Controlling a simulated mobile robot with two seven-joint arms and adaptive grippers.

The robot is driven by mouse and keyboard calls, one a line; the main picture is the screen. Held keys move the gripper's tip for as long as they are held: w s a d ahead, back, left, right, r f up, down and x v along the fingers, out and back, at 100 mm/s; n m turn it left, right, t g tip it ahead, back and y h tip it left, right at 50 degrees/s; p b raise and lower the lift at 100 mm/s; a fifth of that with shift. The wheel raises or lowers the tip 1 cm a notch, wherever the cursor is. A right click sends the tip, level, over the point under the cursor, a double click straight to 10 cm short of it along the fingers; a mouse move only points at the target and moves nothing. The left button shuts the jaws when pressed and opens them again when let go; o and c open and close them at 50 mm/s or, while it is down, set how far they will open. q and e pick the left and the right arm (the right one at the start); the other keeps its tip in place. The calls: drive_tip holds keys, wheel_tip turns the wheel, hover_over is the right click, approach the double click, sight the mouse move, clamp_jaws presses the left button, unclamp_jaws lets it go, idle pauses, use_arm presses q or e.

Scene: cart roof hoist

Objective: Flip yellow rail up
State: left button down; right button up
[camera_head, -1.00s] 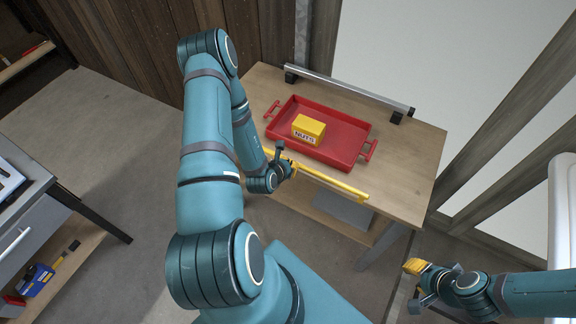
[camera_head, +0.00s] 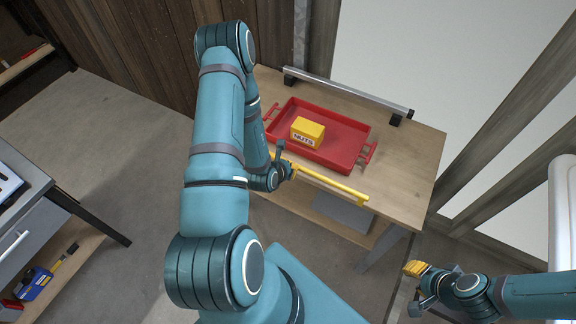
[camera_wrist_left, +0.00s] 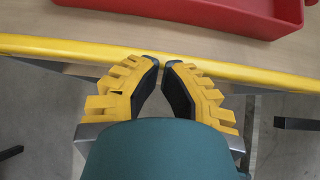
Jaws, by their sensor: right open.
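The yellow rail (camera_head: 335,187) runs along the cart's front edge, level with or slightly below the wooden top. Its left part is hidden behind my left arm in the head view. My left gripper (camera_head: 287,172) is at the rail. In the left wrist view, the left fingertips (camera_wrist_left: 161,62) nearly meet, with nothing seen between them. They are at the near side of the rail (camera_wrist_left: 60,48), which crosses the view just beyond; contact cannot be told. My right gripper (camera_head: 413,287) is open, low at the right, away from the rail.
A red tray (camera_head: 345,154) with a yellow box labelled NUTS (camera_head: 307,133) stands on the cart top (camera_head: 405,195). A grey rail (camera_head: 350,92) lines the cart's back edge. A bench (camera_head: 35,195) stands at the left, with open floor between.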

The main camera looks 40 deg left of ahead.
use_arm(q)
drive_tip(key=v, duration=0.7)
drive_tip(key=shift+s+r, duration=0.1)
idle(0.4)
